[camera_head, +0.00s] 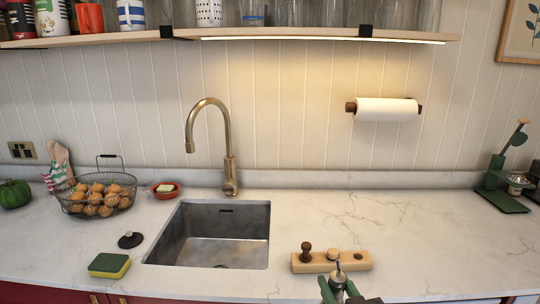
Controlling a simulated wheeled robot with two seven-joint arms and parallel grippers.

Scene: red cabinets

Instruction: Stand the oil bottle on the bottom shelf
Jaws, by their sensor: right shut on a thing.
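My right gripper (338,288) shows at the bottom edge, right of centre, with green fingers. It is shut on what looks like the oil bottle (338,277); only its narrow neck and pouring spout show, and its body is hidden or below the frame. The bottle top appears in front of the wooden block. The wooden shelf (225,39) runs along the top of the view, with a lit strip under its right part. Its front edge carries cups and glasses. My left gripper is not in view.
A wooden block (303,264) holding small pieces sits by the sink (220,250). A tall tap (230,165) rises below the shelf. A paper roll (387,109) hangs on the wall. An egg basket (97,207) and a sponge (109,264) are left. The right counter is mostly clear.

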